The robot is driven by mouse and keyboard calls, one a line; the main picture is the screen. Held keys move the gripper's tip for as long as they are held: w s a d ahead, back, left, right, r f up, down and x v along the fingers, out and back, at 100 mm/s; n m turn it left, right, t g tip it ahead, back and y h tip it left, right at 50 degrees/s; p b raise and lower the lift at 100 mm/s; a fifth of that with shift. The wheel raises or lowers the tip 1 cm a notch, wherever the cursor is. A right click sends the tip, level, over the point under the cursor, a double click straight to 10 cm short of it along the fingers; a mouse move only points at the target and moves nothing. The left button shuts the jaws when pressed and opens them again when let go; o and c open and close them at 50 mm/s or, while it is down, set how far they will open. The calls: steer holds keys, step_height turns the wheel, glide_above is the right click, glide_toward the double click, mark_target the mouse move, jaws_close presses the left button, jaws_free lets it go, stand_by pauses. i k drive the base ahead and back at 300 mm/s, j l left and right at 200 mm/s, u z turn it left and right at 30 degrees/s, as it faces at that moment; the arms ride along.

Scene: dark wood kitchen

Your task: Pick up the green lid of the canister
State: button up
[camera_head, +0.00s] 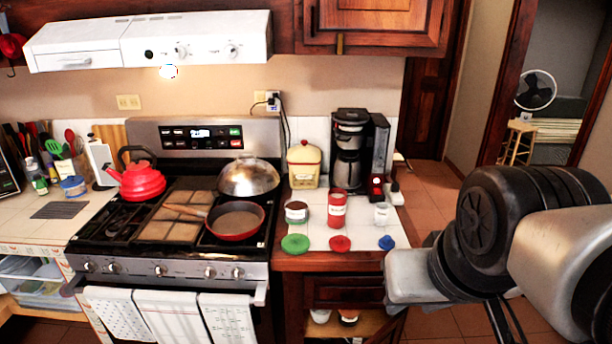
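The green lid (295,243) lies flat on the white tiled counter near its front edge, just right of the stove. Behind it stands a short open canister (296,212) with a dark band and pale top. A red lid (340,244) and a blue lid (387,243) lie in a row to the right of the green lid. Behind them stand a red canister (337,209) and a small whitish jar (381,213). My arm fills the lower right, well right of the lids. I cannot see my gripper's fingers.
A coffee maker (352,150) and a cream jar with a red knob (304,164) stand behind the canisters. A red pan (235,219) and a domed lid (248,177) are on the stove, left of the green lid. Floor (432,190) shows right of the counter.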

mark_target(293, 244)
steer(key=i+j+z, duration=0.2)
steer(key=j, duration=0.2)
steer(key=j+z, duration=0.15)
steer(key=j, duration=0.25)
steer(key=i+j+z, duration=0.2)
steer(key=j, duration=0.25)
steer(key=j+z, duration=0.2)
steer(key=j, duration=0.25)
